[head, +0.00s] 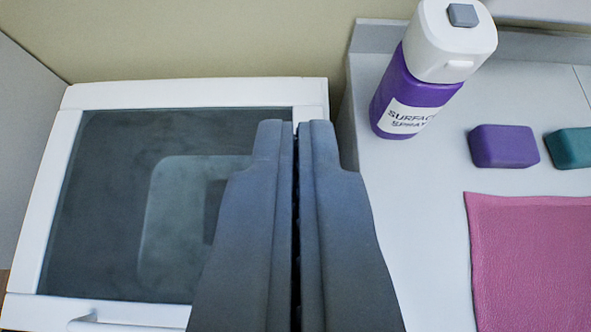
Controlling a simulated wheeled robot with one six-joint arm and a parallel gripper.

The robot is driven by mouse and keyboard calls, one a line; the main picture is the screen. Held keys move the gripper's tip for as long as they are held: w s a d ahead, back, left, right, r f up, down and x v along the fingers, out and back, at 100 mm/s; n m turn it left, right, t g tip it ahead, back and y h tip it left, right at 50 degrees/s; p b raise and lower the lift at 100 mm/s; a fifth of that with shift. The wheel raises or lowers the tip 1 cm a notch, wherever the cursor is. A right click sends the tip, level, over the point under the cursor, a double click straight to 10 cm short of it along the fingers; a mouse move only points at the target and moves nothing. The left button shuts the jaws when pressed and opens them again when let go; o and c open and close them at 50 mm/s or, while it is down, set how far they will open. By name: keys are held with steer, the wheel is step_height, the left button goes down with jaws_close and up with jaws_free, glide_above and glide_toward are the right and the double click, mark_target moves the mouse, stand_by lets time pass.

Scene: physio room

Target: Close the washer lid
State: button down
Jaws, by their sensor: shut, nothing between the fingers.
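The washer lid (105,200) is a dark, see-through panel in a white frame (60,190), at the left of the head view. A paler rounded rectangle shows through the panel. A white handle (95,322) is at the lid's near edge, cut off by the picture's bottom. The lid looks flat, but I cannot tell whether its near edge is fully seated. My gripper (296,128) is shut and empty. It shows in front of the lid's right part and hides the near right corner. I cannot tell how high it is above the lid.
A grey counter (410,230) is on the right. On it are a purple spray bottle (405,95) with a white top, a purple block (502,147), a teal block (570,149) and a pink cloth (530,260). A beige wall (200,40) stands behind.

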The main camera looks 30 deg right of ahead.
steer(key=s+a+f, duration=0.4)
steer(key=s+f, duration=0.2)
steer(key=f, duration=0.3)
steer(key=shift+s+a+f, duration=0.15)
steer(key=shift+s+a, duration=0.1)
steer(key=shift+s, duration=0.1)
